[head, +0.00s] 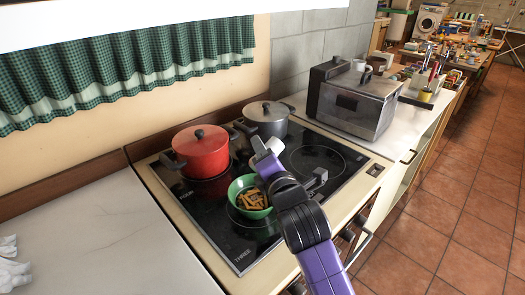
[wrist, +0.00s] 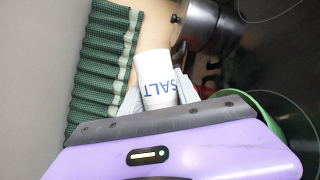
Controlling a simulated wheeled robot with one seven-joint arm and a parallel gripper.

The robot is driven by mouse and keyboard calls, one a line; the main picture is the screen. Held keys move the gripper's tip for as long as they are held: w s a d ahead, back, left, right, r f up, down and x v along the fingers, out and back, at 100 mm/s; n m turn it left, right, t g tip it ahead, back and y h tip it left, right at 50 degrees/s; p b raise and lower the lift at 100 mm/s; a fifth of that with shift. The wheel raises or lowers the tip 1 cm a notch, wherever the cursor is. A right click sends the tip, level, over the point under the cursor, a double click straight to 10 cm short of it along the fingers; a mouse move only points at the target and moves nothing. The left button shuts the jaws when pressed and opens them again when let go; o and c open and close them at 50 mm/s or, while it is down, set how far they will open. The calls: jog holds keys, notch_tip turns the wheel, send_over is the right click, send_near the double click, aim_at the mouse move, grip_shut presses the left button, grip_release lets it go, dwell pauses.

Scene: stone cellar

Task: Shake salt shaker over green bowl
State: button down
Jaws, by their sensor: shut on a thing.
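My gripper (wrist: 157,90) is shut on a white salt shaker (wrist: 155,72), with its two grey fingers on either side. In the head view my gripper (head: 267,152) is above the far right side of the green bowl (head: 239,184). The bowl stands on the black cooktop and holds several orange-brown pieces. My arm hides part of the bowl's right side. In the wrist view only part of its green rim (wrist: 268,99) shows. I cannot see any salt falling.
A red lidded pot (head: 201,155) and a grey lidded pot (head: 265,121) stand behind the bowl on the cooktop (head: 207,231). A metal toaster-like appliance (head: 350,102) is on the right counter. A green checked curtain (head: 130,65) hangs at the back. The left counter (head: 100,240) is mostly clear.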

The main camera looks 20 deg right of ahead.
jog(key=shift+f+p, duration=0.2)
jog(key=shift+p, duration=0.3)
jog(key=shift+r, duration=0.1)
dwell(0.3)
jog(key=shift+p, duration=1.05)
